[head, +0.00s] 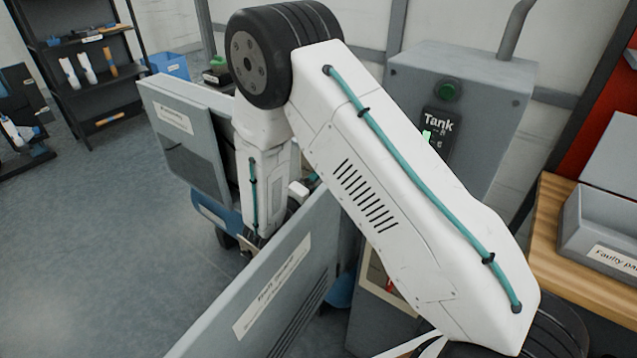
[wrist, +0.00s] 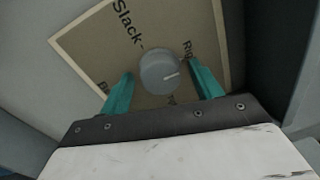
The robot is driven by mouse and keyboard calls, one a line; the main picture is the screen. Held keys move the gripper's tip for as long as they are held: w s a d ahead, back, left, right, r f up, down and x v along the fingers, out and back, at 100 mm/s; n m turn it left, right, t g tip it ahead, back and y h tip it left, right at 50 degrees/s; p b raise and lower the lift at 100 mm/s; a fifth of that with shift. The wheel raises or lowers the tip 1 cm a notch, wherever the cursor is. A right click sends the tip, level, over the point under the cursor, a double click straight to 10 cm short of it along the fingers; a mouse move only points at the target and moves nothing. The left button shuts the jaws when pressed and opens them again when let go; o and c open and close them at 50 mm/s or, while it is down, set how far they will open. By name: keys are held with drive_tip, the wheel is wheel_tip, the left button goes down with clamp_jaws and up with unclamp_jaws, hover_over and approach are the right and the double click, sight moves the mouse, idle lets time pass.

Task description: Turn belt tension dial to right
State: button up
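The dial (wrist: 160,72) is a round grey knob with a pale line on its face that points to the right, slightly upward. It sits on a beige plate (wrist: 85,45) with dark lettering. "Slack-" reads at the plate's upper left, and a word starting "Ri" is partly visible at the right. My gripper (wrist: 161,69) is open, with one teal finger on each side of the dial. Gaps show between the fingers and the knob, so it is not gripped. In the head view my arm and a grey panel hide the dial.
A grey open panel (head: 270,290) stands close beside my forearm. Another grey door (head: 185,135) stands behind it to the left. A grey tank cabinet (head: 455,85) and a wooden bench (head: 555,205) are at the right. Open floor (head: 110,250) lies at the left.

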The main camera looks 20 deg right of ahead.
drive_tip(key=shift+s, duration=0.1)
drive_tip(key=v, duration=0.7)
drive_tip(key=shift+a, duration=0.3)
drive_tip(key=shift+s, duration=0.1)
